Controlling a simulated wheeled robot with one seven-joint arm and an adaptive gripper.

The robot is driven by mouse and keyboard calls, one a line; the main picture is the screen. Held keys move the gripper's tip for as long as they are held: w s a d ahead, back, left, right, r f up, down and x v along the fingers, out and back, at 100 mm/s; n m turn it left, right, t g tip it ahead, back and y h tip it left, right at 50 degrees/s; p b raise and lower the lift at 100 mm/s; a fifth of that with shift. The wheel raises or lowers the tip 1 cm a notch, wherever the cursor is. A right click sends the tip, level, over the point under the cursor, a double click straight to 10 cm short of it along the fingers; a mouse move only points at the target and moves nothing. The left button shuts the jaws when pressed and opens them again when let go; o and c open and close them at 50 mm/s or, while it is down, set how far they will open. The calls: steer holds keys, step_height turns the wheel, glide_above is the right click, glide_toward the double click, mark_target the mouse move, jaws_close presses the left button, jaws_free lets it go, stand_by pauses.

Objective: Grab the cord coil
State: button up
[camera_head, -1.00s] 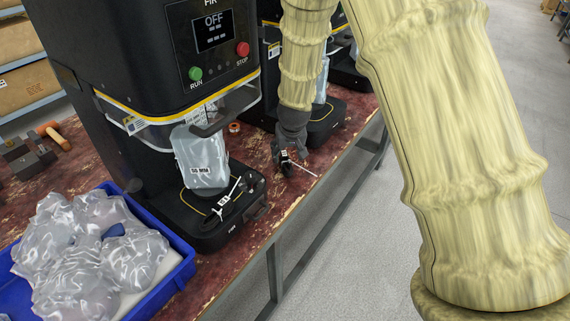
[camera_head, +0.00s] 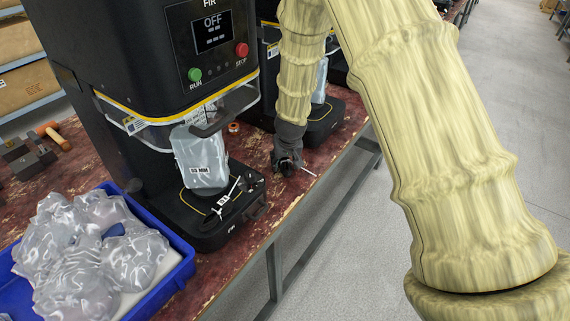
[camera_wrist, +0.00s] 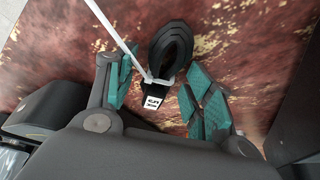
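The cord coil (camera_wrist: 170,48) is a black oval loop bound with a white tie, with a small white-labelled tag at its near end. It lies on the worn red bench top in the wrist view. My gripper (camera_wrist: 158,82) is open, with teal pads on either side of the coil's near, tagged end; the loop extends beyond the fingertips. I see no clear grip on it. In the head view my gripper (camera_head: 287,160) is low over the bench near its front edge and mostly hides the coil; the white tie end sticks out to the right.
A black seamer (camera_head: 150,60) with its screen reading OFF stands left of my gripper, with a grey wrapped block (camera_head: 200,165) and a tagged item (camera_head: 224,200) at its base. A blue bin (camera_head: 180,265) of clear bags is front left. A second machine stands behind.

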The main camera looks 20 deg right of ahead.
steer(key=c, duration=0.8)
steer(key=shift+r, duration=0.1)
